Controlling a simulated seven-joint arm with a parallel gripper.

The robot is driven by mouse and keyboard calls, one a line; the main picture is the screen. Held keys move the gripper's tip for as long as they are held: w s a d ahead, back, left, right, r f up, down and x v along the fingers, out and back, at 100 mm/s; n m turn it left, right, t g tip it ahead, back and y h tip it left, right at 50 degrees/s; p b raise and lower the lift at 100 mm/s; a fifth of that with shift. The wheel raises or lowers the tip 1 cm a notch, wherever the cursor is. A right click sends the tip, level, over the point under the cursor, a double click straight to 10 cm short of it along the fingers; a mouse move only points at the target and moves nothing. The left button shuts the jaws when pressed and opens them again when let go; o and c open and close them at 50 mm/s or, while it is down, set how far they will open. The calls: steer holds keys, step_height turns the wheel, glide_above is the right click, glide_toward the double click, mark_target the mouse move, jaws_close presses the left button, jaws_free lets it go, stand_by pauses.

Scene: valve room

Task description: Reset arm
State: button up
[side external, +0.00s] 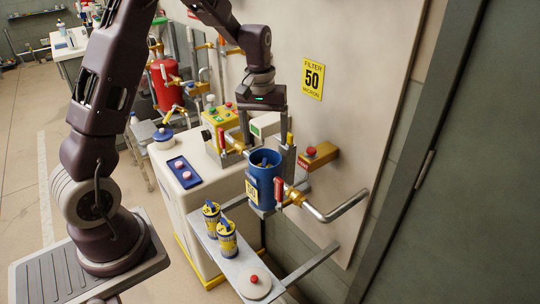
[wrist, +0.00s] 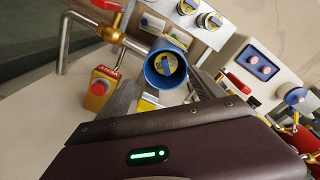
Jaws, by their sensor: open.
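My gripper (side external: 267,140) points down, open, above the blue filter housing (side external: 263,181). Its two fingers are spread wide and no object is seen held between them. In the wrist view, the fingers of my gripper (wrist: 163,92) flank the near side of the blue housing (wrist: 166,68). A yellow-and-blue cartridge top (wrist: 167,65) shows inside the housing's open mouth. I cannot tell whether the fingers touch the rim.
Two yellow-and-blue cans (side external: 227,240) stand on a grey shelf with a red-button disc (side external: 255,284). A red-handled brass valve (side external: 292,195) and pipe adjoin the housing. A yellow red-button box (side external: 319,154) is on the wall. A blue tray (side external: 183,172) lies on the white cabinet.

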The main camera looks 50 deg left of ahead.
steer(key=s+d+r+m+t, duration=0.3)
steer(key=s+d+r+m, duration=0.1)
steer(key=s+d+r, duration=0.75)
steer(key=s+d+r+m+t, duration=0.1)
steer(key=s+m, duration=0.3)
steer(key=s, duration=0.9)
steer(key=shift+s+d+r+t, duration=0.3)
steer(key=shift+s+r+t, duration=0.1)
steer(key=shift+r, duration=0.2)
